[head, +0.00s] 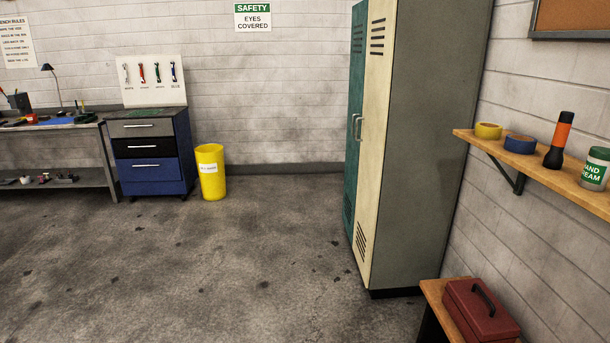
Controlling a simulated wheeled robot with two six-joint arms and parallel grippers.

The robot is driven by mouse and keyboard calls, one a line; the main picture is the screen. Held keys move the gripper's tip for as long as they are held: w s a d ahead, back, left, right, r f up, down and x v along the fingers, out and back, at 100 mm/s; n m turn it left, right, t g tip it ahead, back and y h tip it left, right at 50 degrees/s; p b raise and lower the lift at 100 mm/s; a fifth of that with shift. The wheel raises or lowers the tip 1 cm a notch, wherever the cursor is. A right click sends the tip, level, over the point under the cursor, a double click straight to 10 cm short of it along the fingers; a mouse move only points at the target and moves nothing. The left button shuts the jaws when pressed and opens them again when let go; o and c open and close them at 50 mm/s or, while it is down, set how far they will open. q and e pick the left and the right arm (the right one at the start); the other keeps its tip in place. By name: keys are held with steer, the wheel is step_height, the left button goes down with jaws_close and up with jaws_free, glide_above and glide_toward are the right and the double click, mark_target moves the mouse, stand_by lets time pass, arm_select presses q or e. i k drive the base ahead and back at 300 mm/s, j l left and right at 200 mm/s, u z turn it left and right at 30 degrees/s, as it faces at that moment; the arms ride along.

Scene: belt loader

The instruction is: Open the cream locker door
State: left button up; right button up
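The cream locker door (373,150) is the nearer of two tall doors on a grey metal locker (426,150). It looks shut and is seen at a steep angle. It has slots near its top and bottom and a metal handle (359,127) on its far edge, by the teal door. The teal locker door (353,110) stands beside it, farther back, and also looks shut, with its own handle (353,126). Neither of my grippers is in the head view.
Concrete floor (220,265) is clear in front of the locker. A red toolbox (480,312) sits on a low wooden bench at the lower right. A wall shelf (545,168) holds tape rolls, a flashlight and a jar. A yellow bin (210,172) and blue drawer cabinet (150,155) stand at the back.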

mark_target(383, 14)
steer(key=i, duration=1.65)
steer(key=i+j+z, duration=0.1)
steer(key=i+z, duration=0.15)
steer(key=i, duration=0.3)
steer(key=i+j+z, duration=0.3)
steer(key=i, duration=0.25)
steer(key=i+j+z, duration=0.25)
steer(key=i, duration=0.25)
